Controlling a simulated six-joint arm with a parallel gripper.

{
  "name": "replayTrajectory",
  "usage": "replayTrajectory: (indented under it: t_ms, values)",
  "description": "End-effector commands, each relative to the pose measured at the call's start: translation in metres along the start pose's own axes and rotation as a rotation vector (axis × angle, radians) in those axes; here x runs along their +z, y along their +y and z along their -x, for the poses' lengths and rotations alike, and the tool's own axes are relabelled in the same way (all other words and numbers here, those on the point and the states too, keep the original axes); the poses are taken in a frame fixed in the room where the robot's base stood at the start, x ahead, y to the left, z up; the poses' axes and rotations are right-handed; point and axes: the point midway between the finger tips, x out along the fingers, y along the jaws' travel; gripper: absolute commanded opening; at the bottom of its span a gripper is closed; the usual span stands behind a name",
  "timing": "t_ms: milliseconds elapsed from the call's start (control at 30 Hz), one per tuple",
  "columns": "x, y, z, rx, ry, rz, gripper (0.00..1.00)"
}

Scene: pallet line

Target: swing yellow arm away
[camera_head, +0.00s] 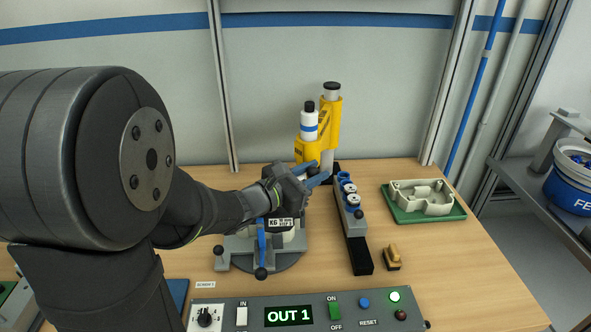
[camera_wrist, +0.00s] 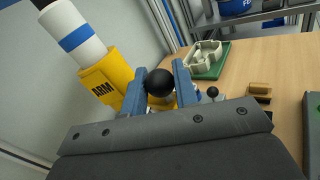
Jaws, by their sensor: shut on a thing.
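The yellow arm (camera_head: 306,149) is in the back middle in the head view, by a grey post with a black cap. It carries a white cylinder with a blue band (camera_head: 309,124). In the wrist view the yellow arm (camera_wrist: 107,84), marked ARM, is at the left, with the white cylinder (camera_wrist: 75,38) above it. My gripper (camera_head: 319,174) is at the yellow arm's lower front. In the wrist view its blue fingers (camera_wrist: 160,82) are shut on a black ball knob (camera_wrist: 160,83), with yellow showing just below it. The knob is hidden in the head view.
A dark rail (camera_head: 357,253) with blue-topped parts lies to the right. Beyond it are a green tray (camera_head: 410,215) with a beige part and a small brush (camera_head: 392,257). A control panel (camera_head: 350,314) reads OUT 1.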

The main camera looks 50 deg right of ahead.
Motion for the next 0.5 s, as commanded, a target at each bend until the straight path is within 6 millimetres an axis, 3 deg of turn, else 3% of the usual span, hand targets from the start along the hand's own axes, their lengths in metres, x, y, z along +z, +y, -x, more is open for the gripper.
replayTrajectory:
  t_ms: [500]
  values:
    - [0.012,-0.037,-0.040,0.162,0.024,-0.003,0.00]
